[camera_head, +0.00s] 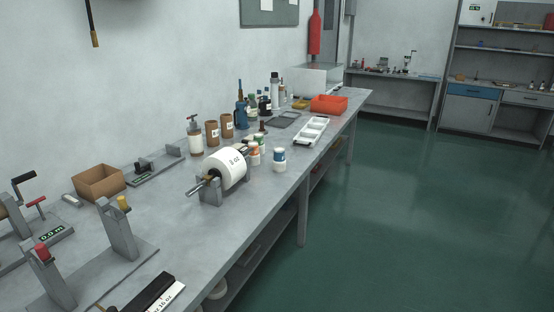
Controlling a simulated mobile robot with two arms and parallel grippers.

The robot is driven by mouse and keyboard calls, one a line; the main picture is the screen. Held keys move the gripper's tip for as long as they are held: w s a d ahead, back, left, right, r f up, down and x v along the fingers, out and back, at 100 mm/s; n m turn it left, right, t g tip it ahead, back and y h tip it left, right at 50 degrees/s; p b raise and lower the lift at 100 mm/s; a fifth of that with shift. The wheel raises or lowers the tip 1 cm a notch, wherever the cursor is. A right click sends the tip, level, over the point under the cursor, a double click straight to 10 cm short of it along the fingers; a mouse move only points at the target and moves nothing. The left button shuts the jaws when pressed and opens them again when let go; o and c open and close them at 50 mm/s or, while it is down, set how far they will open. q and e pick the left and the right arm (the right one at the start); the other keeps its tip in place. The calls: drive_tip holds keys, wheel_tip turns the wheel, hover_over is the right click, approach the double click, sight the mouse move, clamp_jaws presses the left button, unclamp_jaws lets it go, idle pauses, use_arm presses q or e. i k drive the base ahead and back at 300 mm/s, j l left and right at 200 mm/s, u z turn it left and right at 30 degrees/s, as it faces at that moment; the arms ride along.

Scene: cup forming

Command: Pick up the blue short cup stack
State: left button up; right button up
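A short white cylinder with a blue band (279,160) stands upright near the front edge of the long grey workbench (165,235), right of the large white roll. It is the closest match to the blue short cup stack, but it is too small to tell whether it is stacked cups. Neither of my grippers is in view.
The white roll marked 8 oz (226,168) sits on a metal stand. A white tray (312,131), an orange bin (329,104) and a cardboard box (99,182) are on the bench. The green floor (420,220) at right is clear.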

sight(279, 161)
drive_tip(key=i+l+u, duration=0.1)
drive_tip(key=u, duration=0.5)
drive_tip(key=i+l+u, duration=0.15)
drive_tip(key=l, duration=0.15)
drive_tip(key=i+l+u, duration=0.15)
drive_tip(key=l, duration=0.15)
drive_tip(key=i+l+u, duration=0.1)
drive_tip(key=l, duration=0.2)
drive_tip(key=i+l+u, duration=0.15)
drive_tip(key=l, duration=0.2)
drive_tip(key=i+l+u, duration=0.15)
drive_tip(key=l, duration=0.2)
